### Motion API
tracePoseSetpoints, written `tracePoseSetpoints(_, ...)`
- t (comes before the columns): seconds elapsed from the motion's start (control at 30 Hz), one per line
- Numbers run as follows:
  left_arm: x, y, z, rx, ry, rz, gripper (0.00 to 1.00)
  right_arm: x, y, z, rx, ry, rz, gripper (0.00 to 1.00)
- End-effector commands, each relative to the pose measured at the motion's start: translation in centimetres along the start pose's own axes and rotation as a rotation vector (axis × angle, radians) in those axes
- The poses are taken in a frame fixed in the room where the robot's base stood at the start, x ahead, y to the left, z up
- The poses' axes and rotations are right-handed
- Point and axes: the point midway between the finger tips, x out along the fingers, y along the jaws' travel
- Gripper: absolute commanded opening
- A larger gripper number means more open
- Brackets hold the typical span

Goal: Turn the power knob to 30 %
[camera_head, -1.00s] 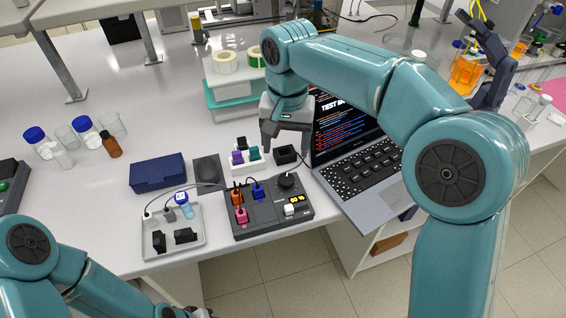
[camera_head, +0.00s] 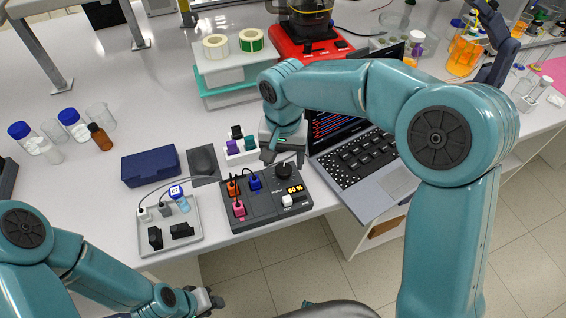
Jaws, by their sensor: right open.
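The dark grey power unit (camera_head: 262,213) lies near the front edge of the bench. Its round black power knob (camera_head: 286,170) is at the back right, and a small display (camera_head: 295,189) with yellow digits, seemingly 60 %, is in front of it. My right gripper (camera_head: 284,157) points down, open, just behind and above the knob, with its fingers spread to either side. I cannot tell whether they touch the knob. My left gripper (camera_head: 213,301) is low at the bottom edge, away from the unit; its jaws are too small to read.
Orange, pink and blue plugs with cables sit in the unit's left part. A metal tray (camera_head: 170,238) stands left of it, a laptop (camera_head: 365,165) close on its right. A rack of coloured plugs (camera_head: 240,150) and a dark blue box (camera_head: 150,166) are behind.

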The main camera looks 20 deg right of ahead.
Motion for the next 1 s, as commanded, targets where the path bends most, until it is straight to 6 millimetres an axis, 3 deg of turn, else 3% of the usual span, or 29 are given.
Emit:
tracePoseSetpoints(0.2, -0.2, 0.1, 0.0, 0.000, 0.001, 0.000, 0.36, 2.8, 0.0, -0.2, 0.002, -0.001, 0.001, 0.69)
tracePoseSetpoints(0.57, -0.2, 0.1, 0.0, 0.000, 0.000, 0.000, 0.36, 3.4, -0.1, -0.3, 0.001, 0.000, 0.000, 0.69)
tracePoseSetpoints(0.73, -0.2, 0.1, 0.0, 0.000, 0.001, 0.000, 0.36, 3.4, -0.1, -0.3, 0.001, 0.000, 0.000, 0.14)
tracePoseSetpoints(1.0, -0.2, 0.1, 0.0, 0.000, 0.000, 0.000, 0.36, 3.4, -0.1, -0.2, -0.014, -0.001, 0.000, 0.14)
